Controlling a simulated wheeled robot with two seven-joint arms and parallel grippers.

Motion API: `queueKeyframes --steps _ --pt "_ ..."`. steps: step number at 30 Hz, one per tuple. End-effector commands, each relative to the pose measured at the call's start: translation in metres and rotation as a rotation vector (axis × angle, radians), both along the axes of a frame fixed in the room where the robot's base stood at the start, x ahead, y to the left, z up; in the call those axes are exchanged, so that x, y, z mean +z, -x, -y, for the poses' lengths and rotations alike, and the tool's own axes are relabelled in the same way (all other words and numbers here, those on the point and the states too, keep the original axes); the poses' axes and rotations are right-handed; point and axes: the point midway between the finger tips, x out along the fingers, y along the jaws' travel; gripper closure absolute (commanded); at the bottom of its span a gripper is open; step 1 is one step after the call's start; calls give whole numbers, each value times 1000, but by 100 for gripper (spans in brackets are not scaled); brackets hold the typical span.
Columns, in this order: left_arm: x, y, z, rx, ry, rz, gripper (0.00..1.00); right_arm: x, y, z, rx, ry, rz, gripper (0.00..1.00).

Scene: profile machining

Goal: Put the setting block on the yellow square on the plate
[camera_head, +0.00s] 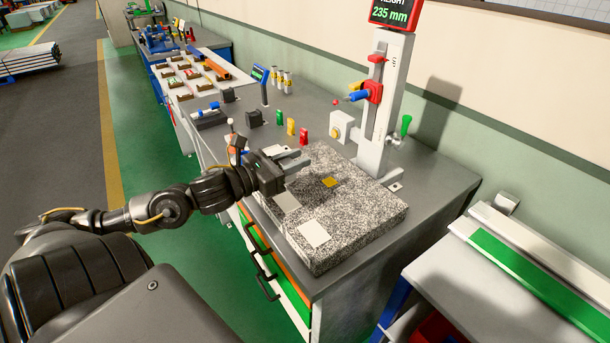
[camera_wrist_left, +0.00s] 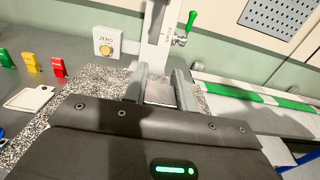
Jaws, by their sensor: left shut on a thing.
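My left gripper (camera_head: 292,158) comes in from the left, above the back left part of the speckled granite plate (camera_head: 352,222). In the left wrist view its two fingers (camera_wrist_left: 160,88) are closed on a grey metal block (camera_wrist_left: 160,94), the setting block. In the head view the block is hard to tell apart from the fingers. The yellow square (camera_head: 330,182) lies bare on the plate, to the right of and below the fingertips in the head view. In the left wrist view the yellow square is hidden. My right gripper is not in view.
A height gauge (camera_head: 385,95) with a red display stands behind the plate. A white square (camera_head: 313,233) and a grey square (camera_head: 286,201) lie on the plate. Red (camera_head: 304,136), yellow (camera_head: 291,127) and green (camera_head: 279,117) small pieces stand behind the gripper.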

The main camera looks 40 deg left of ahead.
Motion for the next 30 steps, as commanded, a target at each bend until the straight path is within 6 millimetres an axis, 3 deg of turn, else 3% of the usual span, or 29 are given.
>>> queueKeyframes --steps 7,9,15,22,30 --pt "23 48 1 0 2 -3 100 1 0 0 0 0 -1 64" --pt "37 55 0 3 7 -3 100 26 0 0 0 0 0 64" --pt "42 74 0 3 5 -1 100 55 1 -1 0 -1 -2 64" --pt "44 88 1 1 2 0 100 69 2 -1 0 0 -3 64" --pt "36 90 3 1 4 1 100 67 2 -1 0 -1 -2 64"
